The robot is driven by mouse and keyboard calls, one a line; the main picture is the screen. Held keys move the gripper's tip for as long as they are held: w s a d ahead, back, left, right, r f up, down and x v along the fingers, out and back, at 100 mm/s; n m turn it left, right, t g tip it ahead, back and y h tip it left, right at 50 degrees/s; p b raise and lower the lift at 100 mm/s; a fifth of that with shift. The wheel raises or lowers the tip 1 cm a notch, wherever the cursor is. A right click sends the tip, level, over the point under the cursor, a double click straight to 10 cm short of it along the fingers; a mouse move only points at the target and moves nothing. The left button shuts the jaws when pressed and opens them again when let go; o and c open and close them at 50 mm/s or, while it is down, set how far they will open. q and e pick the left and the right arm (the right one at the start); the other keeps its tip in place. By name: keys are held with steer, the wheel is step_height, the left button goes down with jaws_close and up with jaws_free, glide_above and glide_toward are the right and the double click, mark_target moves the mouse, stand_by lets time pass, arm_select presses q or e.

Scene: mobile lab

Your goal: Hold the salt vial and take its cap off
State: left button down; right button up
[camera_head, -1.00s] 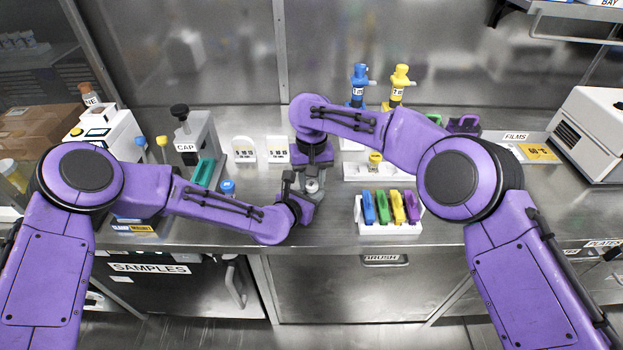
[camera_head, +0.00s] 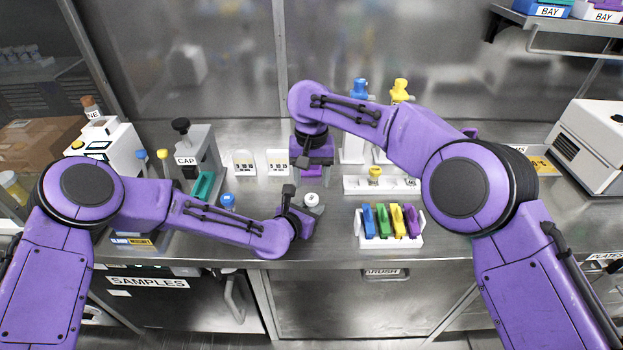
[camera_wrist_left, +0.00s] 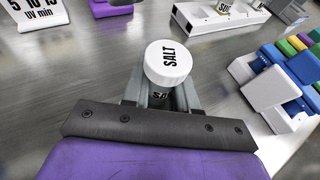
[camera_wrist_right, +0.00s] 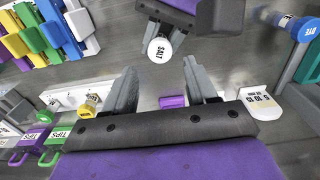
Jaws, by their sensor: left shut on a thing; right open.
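In the right wrist view the cap (camera_wrist_right: 159,50) shows beyond my right fingertips. My right gripper (camera_wrist_right: 160,70) is open and empty, behind the vial and apart from it in the head view.
A white rack (camera_head: 390,241) of blue, green, yellow and purple pieces stands right of the vial. Behind it is a white holder (camera_head: 355,185) with a yellow-capped vial. The CAP stand (camera_head: 205,150) and a blue-capped vial (camera_head: 227,201) are at left. Bare bench lies around the held vial.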

mark_target(312, 198)
step_height(312, 198, up, 2)
steer(key=m, duration=0.4)
steer(key=shift+s+r, duration=0.1)
steer(key=shift+m, duration=0.3)
step_height(312, 198, down, 8)
steer(key=shift+r, duration=0.1)
jaws_close()
steer(key=n, duration=0.6)
steer(key=shift+n, duration=0.4)
steer(key=shift+o, duration=0.3)
jaws_free()
